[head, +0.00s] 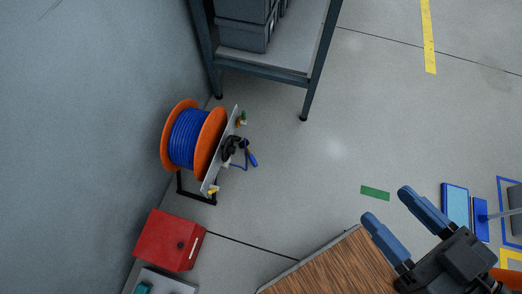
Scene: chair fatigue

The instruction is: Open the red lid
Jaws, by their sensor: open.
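A red box-like thing (169,240) with a small pale mark or handle on one face stands at the lower left, beside the wall. It is the only large red thing in view; I cannot tell which part of it is a lid, and it looks closed. My gripper (384,205) is at the lower right, with its two blue fingers spread apart and nothing between them. It is well to the right of the red box, over the floor and the corner of a wooden top.
A wooden top (335,268) lies between the red box and my gripper. An orange reel of blue cable (187,138) stands behind the box. A shelf rack (290,60) with grey bins is at the top. Blue items (455,205) lie at the right. The middle floor is clear.

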